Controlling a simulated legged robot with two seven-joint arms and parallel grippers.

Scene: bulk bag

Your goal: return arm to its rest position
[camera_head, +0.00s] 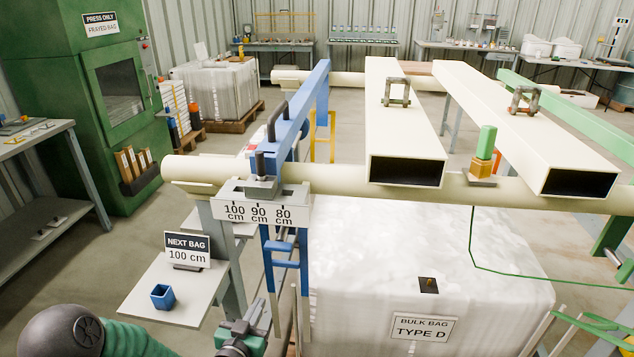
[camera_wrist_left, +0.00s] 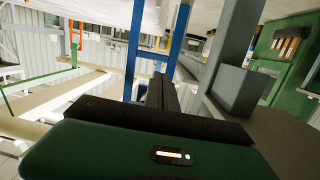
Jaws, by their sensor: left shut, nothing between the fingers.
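My left arm enters the head view at the lower left, with a dark rounded joint (camera_head: 62,332) and a green link. My left gripper (camera_head: 256,312) is low in the picture, just right of the small grey shelf and in front of the blue upright. Its dark fingers also show in the left wrist view (camera_wrist_left: 162,88), close together with nothing between them. The gripper is shut and empty. My right gripper does not show in either view.
A white bulk bag (camera_head: 430,270) labelled TYPE D stands right of the gripper, under cream beams. A blue post frame (camera_head: 285,250) with a 100/90/80 cm scale is close by. The grey shelf (camera_head: 150,305) holds a blue cup (camera_head: 163,297) and a NEXT BAG sign (camera_head: 187,250).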

